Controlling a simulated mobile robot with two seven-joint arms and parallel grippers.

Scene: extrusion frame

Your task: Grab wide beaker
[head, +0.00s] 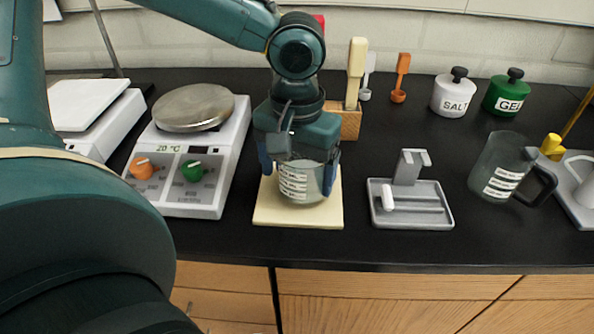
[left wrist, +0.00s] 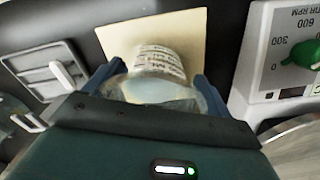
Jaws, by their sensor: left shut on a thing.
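The wide beaker (head: 305,183) is clear glass with a white printed label and stands upright on a pale yellow square mat (head: 275,208) in the head view. My left gripper (head: 300,172) comes down over it from behind, with one blue finger on each side, shut on the beaker. In the left wrist view the beaker (left wrist: 160,75) sits between the two fingers, label outward, with the mat (left wrist: 187,35) beyond it. Whether it touches the mat or is slightly above it, I cannot tell. My right gripper is not in view.
A hotplate stirrer (head: 190,160) stands left of the mat. A grey tray with a stand (head: 420,212) is to the right, then a glass jug (head: 500,160) with a black handle. A wooden block (head: 348,122) is behind. Salt (head: 453,95) and green (head: 507,95) jars stand at the back.

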